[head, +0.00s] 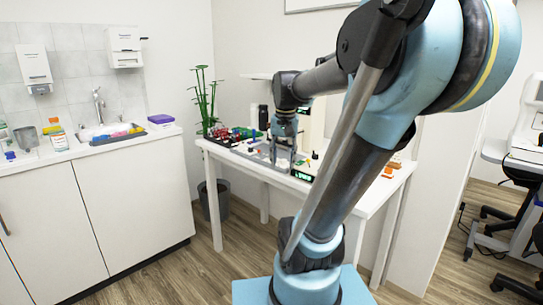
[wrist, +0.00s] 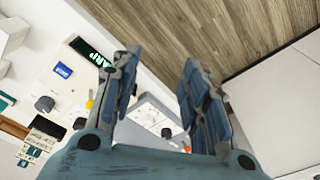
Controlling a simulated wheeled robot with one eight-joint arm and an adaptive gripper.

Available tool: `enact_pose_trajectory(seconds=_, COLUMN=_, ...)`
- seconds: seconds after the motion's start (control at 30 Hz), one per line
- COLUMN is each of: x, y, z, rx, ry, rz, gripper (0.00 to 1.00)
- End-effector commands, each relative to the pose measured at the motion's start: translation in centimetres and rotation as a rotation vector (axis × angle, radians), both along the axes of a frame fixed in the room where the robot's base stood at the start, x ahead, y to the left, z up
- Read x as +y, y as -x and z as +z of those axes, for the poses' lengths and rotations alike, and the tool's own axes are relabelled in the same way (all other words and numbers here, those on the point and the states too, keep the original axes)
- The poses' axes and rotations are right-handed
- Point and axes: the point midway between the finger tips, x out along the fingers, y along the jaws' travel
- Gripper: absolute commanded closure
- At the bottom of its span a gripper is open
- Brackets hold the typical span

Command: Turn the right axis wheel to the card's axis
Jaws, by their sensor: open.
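My gripper (head: 283,152) hangs over the white table in the head view. In the wrist view my gripper (wrist: 158,72) is open, its blue-grey fingers spread apart with nothing held between them. A dark round knob (wrist: 166,132) on a pale panel shows between the fingers, apart from them. Another dark knob (wrist: 45,103) sits on the white panel to the left, and a smaller one (wrist: 80,124) is near it. I cannot tell which is the right axis wheel. A dark card-like piece with white marks (wrist: 40,137) lies at the lower left; its axis is unreadable.
A black display with green letters (wrist: 92,52) and a blue label (wrist: 63,70) are at the upper left of the wrist view. A yellow piece (wrist: 89,101) stands beside my left finger. The white table (head: 240,166) holds several small items. A sink counter (head: 90,151) stands left.

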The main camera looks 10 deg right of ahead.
Motion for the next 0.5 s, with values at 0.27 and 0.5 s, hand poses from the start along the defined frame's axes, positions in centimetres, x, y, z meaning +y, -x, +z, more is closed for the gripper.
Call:
enact_pose_trajectory(seconds=0.27, x=0.0, y=-8.3, z=5.7, rx=0.044, ry=-0.016, rz=-0.167, gripper=0.59)
enact_pose_trajectory(seconds=0.5, x=-0.1, y=-15.4, z=9.1, rx=0.079, ry=-0.023, rz=-0.310, gripper=0.59)
